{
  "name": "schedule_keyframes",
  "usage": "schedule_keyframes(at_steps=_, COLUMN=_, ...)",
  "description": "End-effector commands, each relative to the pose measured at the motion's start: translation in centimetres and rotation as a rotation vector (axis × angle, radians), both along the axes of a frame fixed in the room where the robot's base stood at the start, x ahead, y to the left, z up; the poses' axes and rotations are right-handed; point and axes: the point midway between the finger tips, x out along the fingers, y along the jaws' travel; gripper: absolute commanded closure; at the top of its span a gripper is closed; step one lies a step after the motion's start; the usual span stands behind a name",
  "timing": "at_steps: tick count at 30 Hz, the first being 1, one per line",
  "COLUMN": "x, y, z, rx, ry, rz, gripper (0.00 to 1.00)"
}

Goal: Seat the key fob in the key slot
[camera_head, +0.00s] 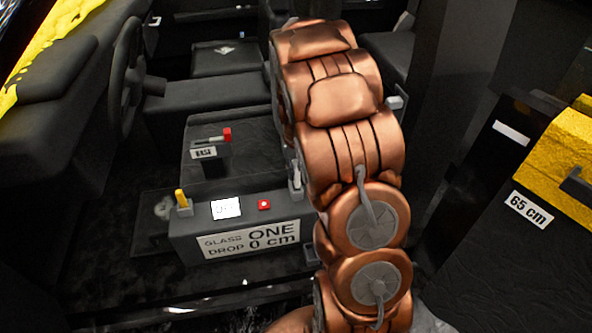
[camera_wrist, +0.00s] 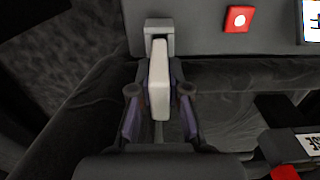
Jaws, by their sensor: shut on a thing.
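A pale key fob (camera_wrist: 159,88) stands between the fingers of my gripper (camera_wrist: 160,92) in the wrist view, and the gripper is shut on it. The fob's far end overlaps the grey key slot bracket (camera_wrist: 174,42) on the console edge. I cannot tell whether the fob is inside the slot or just in front of it. In the head view, a small pale and grey part (camera_head: 296,178) shows at the console's right end, beside my copper arm. My arm hides the gripper in that view.
The console (camera_head: 180,236) carries a yellow lever (camera_head: 181,198), a white display (camera_head: 226,208) and a red button (camera_head: 264,204), which also shows in the wrist view (camera_wrist: 238,19). A red-tipped lever (camera_head: 227,134) stands behind. A steering wheel (camera_head: 124,75) is at left.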

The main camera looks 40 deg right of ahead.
Motion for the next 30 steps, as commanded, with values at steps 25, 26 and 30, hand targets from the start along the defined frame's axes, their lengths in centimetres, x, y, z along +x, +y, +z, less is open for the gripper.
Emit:
schedule_keyframes(at_steps=25, x=0.0, y=0.0, z=-1.7, rx=0.000, ry=0.000, rz=0.000, gripper=1.00)
schedule_keyframes(at_steps=26, x=0.0, y=0.0, z=-1.8, rx=0.000, ry=0.000, rz=0.000, gripper=1.00)
schedule_keyframes(at_steps=30, x=0.0, y=0.0, z=-2.1, rx=0.001, ry=0.000, rz=0.000, gripper=1.00)
